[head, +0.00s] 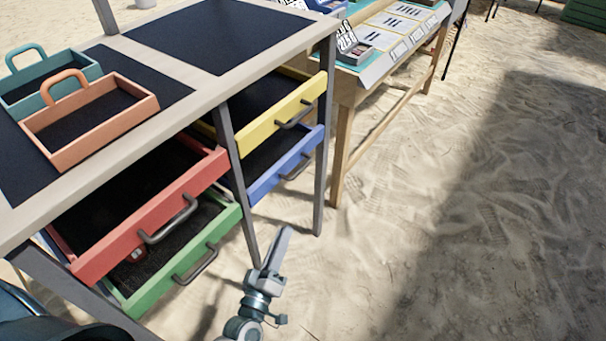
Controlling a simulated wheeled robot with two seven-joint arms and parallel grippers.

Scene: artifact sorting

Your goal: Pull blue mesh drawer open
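The blue drawer (286,166) is on the lower right of the table frame, under the yellow drawer. Its front stands out a little from the frame, and a strip of dark interior shows behind it. Its grey bar handle (297,168) is on the front face. My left gripper (283,240) is below the blue drawer, pointing up towards it and apart from the handle in the picture. It is seen from the side, so the gap between its fingers is not clear. No object shows in it. My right gripper is not in view.
The yellow drawer (284,112), red drawer (150,218) and green drawer (185,262) also stand out from the table (120,142). An orange tray (90,140) and a teal tray (50,72) sit on top. A wooden table (343,130) stands behind. Open sand lies right.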

